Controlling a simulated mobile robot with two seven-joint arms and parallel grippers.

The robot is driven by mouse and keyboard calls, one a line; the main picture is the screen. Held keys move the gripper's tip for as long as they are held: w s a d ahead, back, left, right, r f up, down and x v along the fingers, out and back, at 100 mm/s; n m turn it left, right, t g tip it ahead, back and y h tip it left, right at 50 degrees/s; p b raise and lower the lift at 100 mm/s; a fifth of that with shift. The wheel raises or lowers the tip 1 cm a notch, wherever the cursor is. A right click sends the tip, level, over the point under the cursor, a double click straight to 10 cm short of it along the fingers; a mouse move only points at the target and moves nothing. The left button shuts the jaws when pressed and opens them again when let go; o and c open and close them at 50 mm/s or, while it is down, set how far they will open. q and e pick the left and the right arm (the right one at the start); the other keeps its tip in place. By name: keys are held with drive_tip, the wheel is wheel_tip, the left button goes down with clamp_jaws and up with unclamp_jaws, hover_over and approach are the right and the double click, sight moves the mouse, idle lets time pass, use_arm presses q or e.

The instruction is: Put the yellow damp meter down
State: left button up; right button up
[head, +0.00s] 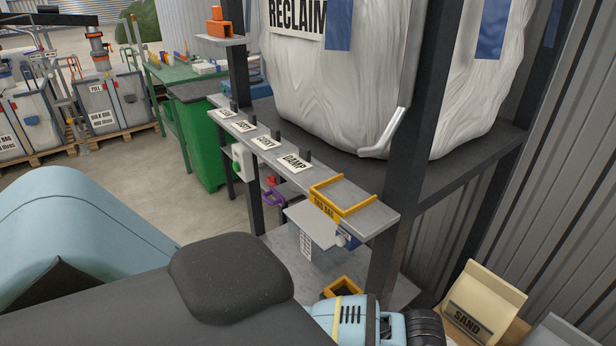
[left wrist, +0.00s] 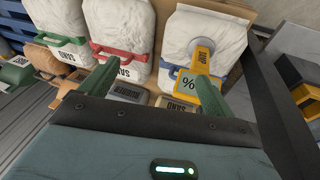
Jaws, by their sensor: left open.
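The yellow damp meter (left wrist: 216,82) shows in the left wrist view, with a round grey head and a display marked "%". It is in front of a white sack with a blue handle, beside the right-hand finger, which covers part of it. My left gripper (left wrist: 156,78) is open, its two green fingers spread wide. I cannot tell whether the finger touches the meter. In the head view my left arm crosses the bottom and its fingertips are hidden. A shelf label reading "DAMP" (head: 293,161) is on the grey ledge (head: 372,213). My right gripper is not in view.
A yellow bracket (head: 329,184) sits at the ledge's near end. Dark rack posts (head: 405,180) stand close by. A sand bag (head: 484,300) is at lower right. Open concrete floor is at left.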

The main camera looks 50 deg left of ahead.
use_arm(q)
drive_tip(key=s+f+t+h, duration=0.3)
drive_tip(key=s+f, duration=0.3)
drive_tip(key=s, duration=0.3)
drive_tip(key=s+a+f+t+y, duration=0.3)
drive_tip(key=s+a+y, duration=0.1)
drive_tip(key=s+a, duration=0.8)
drive_tip(key=shift+s+f+m+t, duration=0.2)
drive_tip(key=shift+s+m+t, duration=0.1)
drive_tip(key=shift+s, duration=0.7)
idle(0.7)
